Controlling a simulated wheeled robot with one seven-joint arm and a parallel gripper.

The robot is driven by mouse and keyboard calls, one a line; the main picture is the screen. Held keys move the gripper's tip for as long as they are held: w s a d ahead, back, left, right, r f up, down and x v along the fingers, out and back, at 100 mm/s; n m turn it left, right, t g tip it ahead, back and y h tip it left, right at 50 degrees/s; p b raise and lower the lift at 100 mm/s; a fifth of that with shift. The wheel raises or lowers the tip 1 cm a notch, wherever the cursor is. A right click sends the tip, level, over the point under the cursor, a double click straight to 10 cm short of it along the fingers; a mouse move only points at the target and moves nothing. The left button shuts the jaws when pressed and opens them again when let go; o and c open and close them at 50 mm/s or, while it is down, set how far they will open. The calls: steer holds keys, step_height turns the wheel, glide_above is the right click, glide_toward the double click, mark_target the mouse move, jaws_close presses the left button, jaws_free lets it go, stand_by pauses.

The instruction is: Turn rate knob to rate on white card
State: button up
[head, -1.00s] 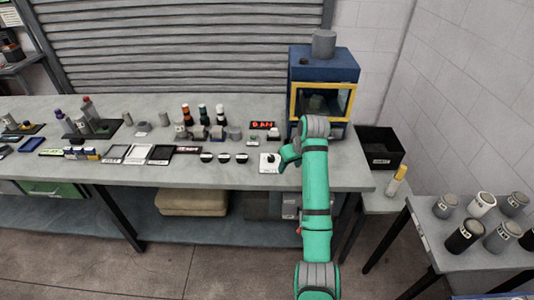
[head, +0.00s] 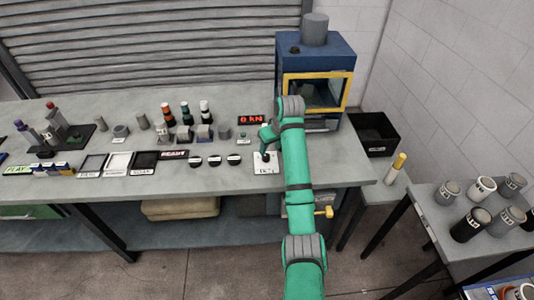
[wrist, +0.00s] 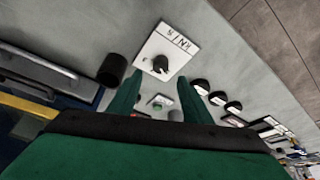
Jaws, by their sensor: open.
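The rate knob (wrist: 160,64) is small and black on a white plate (wrist: 177,42) lettered "kN/s" in the wrist view. In the head view the plate (head: 265,170) lies near the bench's front edge. My gripper (head: 266,147) is over the plate, its fingers pointing down. In the wrist view my gripper (wrist: 160,98) shows two green fingers apart with nothing between them; the knob appears beyond the fingertips. I cannot tell the knob's pointer setting. I cannot pick out a card with a readable rate; a white square (head: 118,161) lies among framed squares at left.
A black cylinder (wrist: 112,70) stands close beside the plate. A green button (wrist: 158,104) and several black discs (head: 214,161) are nearby. The blue machine with yellow frame (head: 318,75) stands behind my arm. A red display (head: 252,120) reads "0 kN". A black bin (head: 375,135) is right.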

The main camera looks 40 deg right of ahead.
mark_target(266, 156)
steer(key=x, duration=0.5)
steer(key=shift+a+f, duration=0.15)
steer(key=shift+f, duration=0.2)
steer(key=shift+x, duration=0.85)
steer(key=shift+w, duration=0.1)
steer(key=c, duration=1.1)
